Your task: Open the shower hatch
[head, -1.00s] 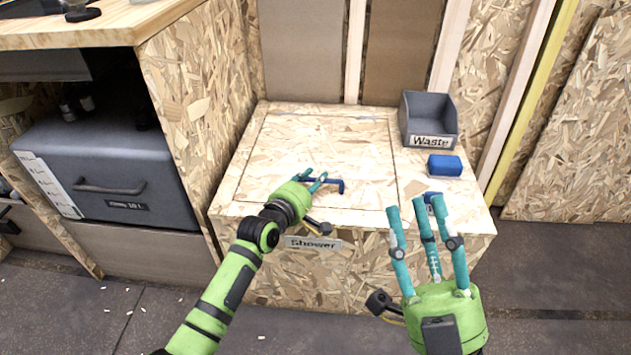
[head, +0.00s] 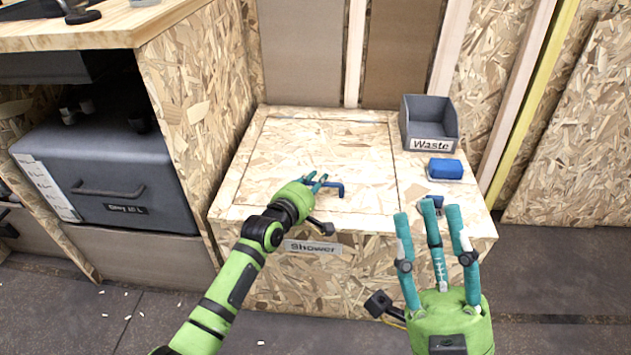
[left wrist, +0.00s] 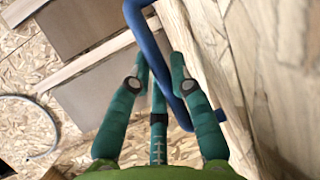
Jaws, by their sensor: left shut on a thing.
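The shower hatch (head: 290,150) is a wood-chip panel in the top of a box with a "Shower" label (head: 312,247) on its front. It looks flat or nearly flat in the top. A blue handle (head: 336,190) stands near the hatch's front edge. My left gripper (head: 316,182) is shut on the handle. In the left wrist view the blue handle (left wrist: 150,50) passes between the teal fingers (left wrist: 165,95); part of the handle is hidden in the head view. My right gripper (head: 432,220) is open and empty, in front of the box's right side.
A grey "Waste" bin (head: 428,124) and a blue block (head: 445,169) sit on the box top, right of the hatch. A wooden cabinet (head: 185,120) with a grey container (head: 110,170) stands at left.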

